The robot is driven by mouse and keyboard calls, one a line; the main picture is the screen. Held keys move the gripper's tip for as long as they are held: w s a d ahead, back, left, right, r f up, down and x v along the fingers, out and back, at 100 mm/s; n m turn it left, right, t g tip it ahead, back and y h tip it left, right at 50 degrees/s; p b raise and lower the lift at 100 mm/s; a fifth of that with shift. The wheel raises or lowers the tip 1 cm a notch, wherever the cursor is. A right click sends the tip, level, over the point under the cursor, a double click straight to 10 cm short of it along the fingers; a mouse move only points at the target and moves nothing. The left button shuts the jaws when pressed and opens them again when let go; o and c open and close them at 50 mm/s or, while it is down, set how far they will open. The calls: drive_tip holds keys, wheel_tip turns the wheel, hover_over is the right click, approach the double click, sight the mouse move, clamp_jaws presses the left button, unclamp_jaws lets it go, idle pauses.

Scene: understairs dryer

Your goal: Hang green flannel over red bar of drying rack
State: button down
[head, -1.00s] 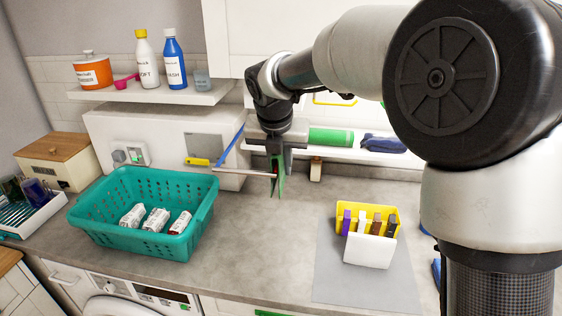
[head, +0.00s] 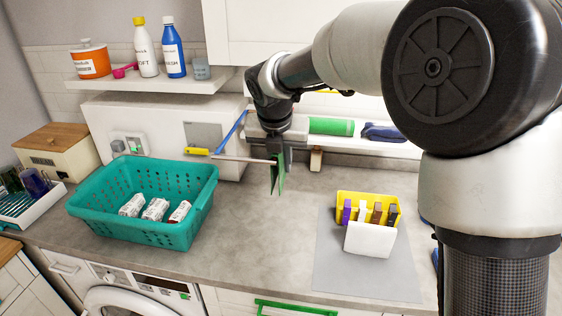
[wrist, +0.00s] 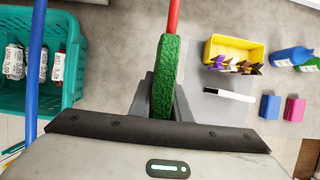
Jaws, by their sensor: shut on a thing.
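The green flannel (head: 278,178) hangs folded from my gripper (head: 279,154), which points down and is shut on it. In the wrist view the flannel (wrist: 166,78) is a thick green strip between my gripper's fingers (wrist: 161,98). The red bar (wrist: 174,16) of the drying rack runs in line with the flannel and meets its far end there. In the head view a thin bar (head: 243,160) reaches from the wall to the flannel's upper part. The flannel hides the contact, so I cannot tell whether its fold rests on the bar. The rack's blue bar (head: 230,132) angles off nearby.
A teal basket (head: 150,222) with several wrapped items stands at left. A yellow and white holder (head: 370,240) stands on a grey mat (head: 335,270) at right. A low shelf behind holds a green roll (head: 331,126) and blue cloth (head: 384,132). The middle counter is clear.

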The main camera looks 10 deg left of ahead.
drive_tip(key=c, duration=1.6)
unclamp_jaws()
drive_tip(key=p+v, duration=0.1)
drive_tip(key=v, duration=1.6)
drive_tip(key=shift+r, duration=0.1)
drive_tip(key=s+d+f+m, duration=0.1)
drive_tip(key=s+d+m, duration=0.4)
drive_tip(key=d+m, duration=0.35)
drive_tip(key=s+d+m, duration=0.5)
drive_tip(key=d+m, duration=0.3)
drive_tip(key=m, duration=0.1)
drive_tip(key=s+d+f+m, duration=0.2)
drive_tip(key=s+d+m, duration=0.1)
drive_tip(key=m, duration=0.3)
drive_tip(key=s+d+f+m, duration=0.2)
drive_tip(key=s+f+m, duration=0.1)
drive_tip(key=m, duration=0.3)
drive_tip(key=s+d+f+m+t, duration=0.1)
drive_tip(key=s+d+f+m, duration=0.2)
drive_tip(key=s+m, duration=0.2)
drive_tip(key=shift+s+d+f+m, duration=0.15)
drive_tip(key=shift+d+m, duration=0.15)
drive_tip(key=shift+m, duration=0.45)
